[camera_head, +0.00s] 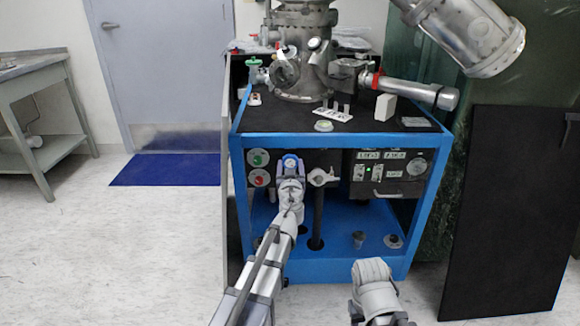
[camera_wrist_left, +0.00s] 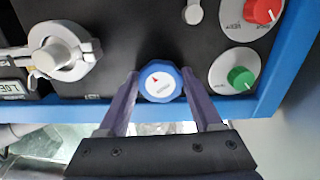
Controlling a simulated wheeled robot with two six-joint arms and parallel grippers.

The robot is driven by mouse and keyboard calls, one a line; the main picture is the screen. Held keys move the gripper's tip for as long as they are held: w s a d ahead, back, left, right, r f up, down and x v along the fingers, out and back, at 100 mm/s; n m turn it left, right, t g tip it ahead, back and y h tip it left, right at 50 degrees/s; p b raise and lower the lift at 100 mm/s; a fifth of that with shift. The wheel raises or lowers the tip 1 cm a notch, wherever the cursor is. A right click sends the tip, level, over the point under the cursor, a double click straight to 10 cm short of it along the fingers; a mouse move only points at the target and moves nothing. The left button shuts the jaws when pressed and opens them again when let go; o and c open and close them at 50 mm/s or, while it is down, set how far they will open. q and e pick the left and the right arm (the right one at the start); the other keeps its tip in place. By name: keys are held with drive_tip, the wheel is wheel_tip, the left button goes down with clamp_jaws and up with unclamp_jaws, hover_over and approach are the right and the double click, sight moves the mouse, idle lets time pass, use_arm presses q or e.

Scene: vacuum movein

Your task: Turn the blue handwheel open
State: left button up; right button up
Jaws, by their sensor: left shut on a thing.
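The blue handwheel (camera_head: 290,162) is on the dark front panel of the blue-framed cart. In the left wrist view the handwheel (camera_wrist_left: 177,84) has a blue rim and a white face with a red pointer mark. My left gripper (camera_head: 290,172) reaches it from the front. In the wrist view the two purple-grey fingers of the left gripper (camera_wrist_left: 160,79) sit on opposite sides of the rim, shut on it. My right arm ends low in the head view, in front of the cart; the fingers of my right gripper (camera_head: 371,270) cannot be made out.
A green knob (camera_head: 259,157) and a red knob (camera_head: 259,178) are left of the handwheel. A pale clamped fitting (camera_head: 321,177) is close on its right. A switch panel (camera_head: 376,173) is further right. A black board (camera_head: 515,215) leans at the right. Floor on the left is clear.

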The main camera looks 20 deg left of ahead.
use_arm(q)
drive_tip(key=n, duration=0.5)
drive_tip(key=shift+d+n, duration=0.1)
drive_tip(key=shift+n, duration=0.2)
drive_tip(key=n, duration=0.4)
drive_tip(key=shift+d+n, duration=0.1)
drive_tip(key=shift+n, duration=0.6)
use_arm(e)
drive_tip(key=shift+r, duration=0.1)
use_arm(q)
drive_tip(key=o, duration=1.4)
drive_tip(key=shift+c, duration=0.2)
drive_tip(key=v, duration=0.8)
use_arm(e)
drive_tip(key=shift+s+d, duration=0.55)
drive_tip(key=shift+s, duration=0.2)
use_arm(q)
drive_tip(key=shift+r, duration=0.1)
